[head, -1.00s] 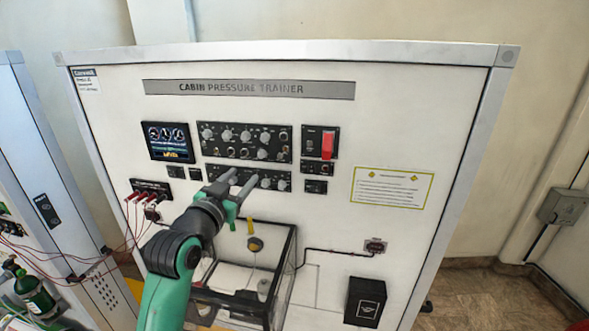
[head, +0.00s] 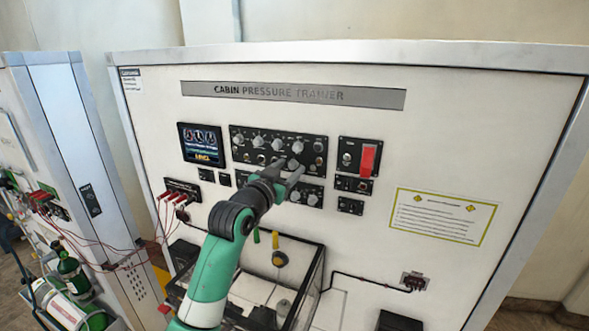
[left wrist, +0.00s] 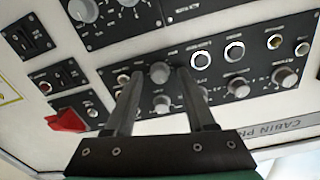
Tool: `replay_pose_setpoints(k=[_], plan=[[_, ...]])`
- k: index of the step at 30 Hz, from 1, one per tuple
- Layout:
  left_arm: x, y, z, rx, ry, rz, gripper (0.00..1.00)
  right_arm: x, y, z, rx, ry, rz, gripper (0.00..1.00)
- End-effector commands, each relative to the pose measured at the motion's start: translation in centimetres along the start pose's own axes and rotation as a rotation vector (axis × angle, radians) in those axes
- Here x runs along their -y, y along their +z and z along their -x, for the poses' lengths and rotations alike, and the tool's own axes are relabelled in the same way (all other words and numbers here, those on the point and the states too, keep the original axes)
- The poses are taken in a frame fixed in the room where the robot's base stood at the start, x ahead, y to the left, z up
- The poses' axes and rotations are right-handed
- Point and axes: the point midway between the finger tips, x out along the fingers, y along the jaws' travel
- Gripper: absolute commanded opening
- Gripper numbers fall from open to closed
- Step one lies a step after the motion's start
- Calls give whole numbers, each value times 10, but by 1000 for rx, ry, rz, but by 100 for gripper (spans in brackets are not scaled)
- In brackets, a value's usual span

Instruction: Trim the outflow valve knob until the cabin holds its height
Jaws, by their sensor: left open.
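The cabin pressure trainer panel (head: 440,130) carries an upper black knob panel (head: 314,142) and a smaller lower one (head: 311,189). My left gripper (head: 288,176) is open in front of their adjoining edges and covers part of both. In the left wrist view, my left gripper (left wrist: 160,74) has its two fingertips on either side of a grey round knob (left wrist: 160,72). I cannot tell whether they touch it. The labels are too small to tell which knob is the outflow valve knob. The gauge display (head: 202,145) is lit, its readings too small. My right gripper is not in view.
A red guarded switch (head: 368,160) is right of the knobs and also shows in the left wrist view (left wrist: 66,120). Below is a clear box (head: 318,265). Red leads (head: 172,196) hang at left. A green bottle (head: 70,268) stands on the neighbouring unit.

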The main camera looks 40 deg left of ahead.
Motion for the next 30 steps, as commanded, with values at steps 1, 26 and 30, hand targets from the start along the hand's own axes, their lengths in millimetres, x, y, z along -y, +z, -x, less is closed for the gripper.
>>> replay_pose_setpoints(k=[1,26,30], plan=[[0,0,0,0,0,0,55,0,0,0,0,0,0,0],[0,0,0,-2,0,72,0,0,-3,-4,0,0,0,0],[0,0,0,-2,0,72,32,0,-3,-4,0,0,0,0]])
